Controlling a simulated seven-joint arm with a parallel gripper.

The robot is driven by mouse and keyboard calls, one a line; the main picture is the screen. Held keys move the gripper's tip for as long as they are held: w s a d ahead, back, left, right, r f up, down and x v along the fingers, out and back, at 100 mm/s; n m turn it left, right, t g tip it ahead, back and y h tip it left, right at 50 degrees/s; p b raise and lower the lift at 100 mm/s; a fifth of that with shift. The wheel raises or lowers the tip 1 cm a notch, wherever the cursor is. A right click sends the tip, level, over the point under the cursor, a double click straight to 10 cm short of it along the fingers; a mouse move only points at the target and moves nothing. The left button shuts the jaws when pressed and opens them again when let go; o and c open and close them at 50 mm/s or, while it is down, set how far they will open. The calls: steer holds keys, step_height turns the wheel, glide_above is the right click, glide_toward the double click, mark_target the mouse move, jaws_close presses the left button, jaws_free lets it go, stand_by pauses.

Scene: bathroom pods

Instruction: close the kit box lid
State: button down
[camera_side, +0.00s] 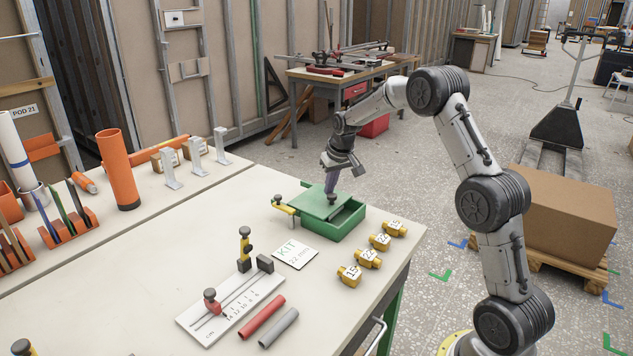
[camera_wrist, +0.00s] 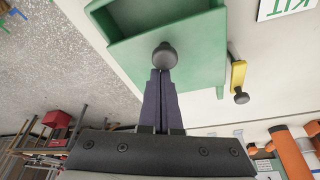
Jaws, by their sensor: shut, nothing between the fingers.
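The green kit box (camera_side: 325,228) stands near the table's far right corner. Its flat green lid (camera_side: 312,205) covers part of the top, and an open strip of the box shows on the right side. In the wrist view the lid (camera_wrist: 195,68) lies below the open compartment of the box (camera_wrist: 112,52). A dark round knob (camera_side: 332,198) stands on the lid, and it also shows in the wrist view (camera_wrist: 164,56). My gripper (camera_side: 331,192) is shut and empty, with its fingertips (camera_wrist: 162,75) right beside the knob. I cannot tell if they touch it.
A yellow-handled piece (camera_side: 284,206) sits at the box's left. A KIT card (camera_side: 295,252), yellow numbered blocks (camera_side: 367,258) and a ruled gauge (camera_side: 230,306) lie nearer. An orange tube (camera_side: 119,170) and grey brackets stand farther left. The table edge is close on the right.

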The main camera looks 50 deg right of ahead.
mark_target(342, 204)
steer(key=s, duration=0.5)
steer(key=shift+s+f, duration=0.1)
steer(key=shift+f, duration=0.05)
